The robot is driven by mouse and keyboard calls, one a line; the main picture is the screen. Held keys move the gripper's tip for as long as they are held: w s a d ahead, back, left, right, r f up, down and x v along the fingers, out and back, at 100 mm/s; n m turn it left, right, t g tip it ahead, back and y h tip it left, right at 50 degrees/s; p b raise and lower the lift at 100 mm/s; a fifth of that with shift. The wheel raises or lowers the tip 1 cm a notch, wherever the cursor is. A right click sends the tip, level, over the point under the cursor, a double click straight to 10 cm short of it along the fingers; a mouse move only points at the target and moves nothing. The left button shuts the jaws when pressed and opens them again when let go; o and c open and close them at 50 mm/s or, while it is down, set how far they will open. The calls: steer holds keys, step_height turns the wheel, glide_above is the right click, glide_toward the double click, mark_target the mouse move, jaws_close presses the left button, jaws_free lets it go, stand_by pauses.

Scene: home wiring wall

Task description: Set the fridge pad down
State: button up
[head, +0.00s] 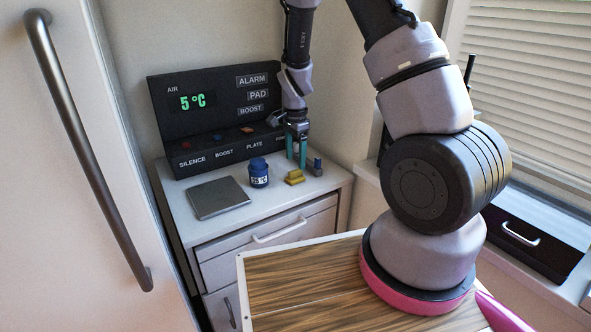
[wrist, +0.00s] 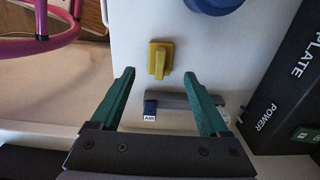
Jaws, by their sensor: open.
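No object in view is labelled as the fridge pad, so I cannot tell which one it is. A yellow block with a raised grip (head: 294,177) rests on the white cabinet top; it also shows in the wrist view (wrist: 159,58), just ahead of my fingertips. A small grey piece (head: 316,170) with a blue part stands at its right; in the wrist view the blue part (wrist: 150,108) carries a small white label and lies between my fingers. My gripper (head: 296,150) has teal fingers, points down and is open, with nothing clasped; it also shows in the wrist view (wrist: 160,73).
A blue jar marked 25 °C (head: 259,174) and a flat grey plate (head: 217,197) stand left of the yellow block. The black control panel (head: 215,118) behind reads AIR 5°C and has labelled buttons. A tall door with a handle (head: 85,150) borders the left.

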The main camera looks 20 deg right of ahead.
step_height(320, 180, up, 7)
step_height(320, 180, up, 10)
steer(key=f+n+t+y, duration=0.1)
steer(key=n+t, duration=0.1)
glide_above(296, 170)
steer(key=s, duration=0.3)
steer(key=s+d+r+n+t+y, duration=0.1)
steer(key=s+r, duration=0.2)
steer(key=r, duration=0.2)
steer(key=s+d+r+n, duration=0.1)
steer(key=s+r+n, duration=0.15)
steer(key=r, duration=0.35)
steer(key=s+d+r+n+t, duration=0.2)
steer(key=s+r+n+t, duration=0.2)
steer(key=s+r, duration=0.4)
steer(key=shift+s+r+n, duration=0.2)
steer(key=shift+s+n, duration=0.15)
steer(key=shift+s, duration=2.95)
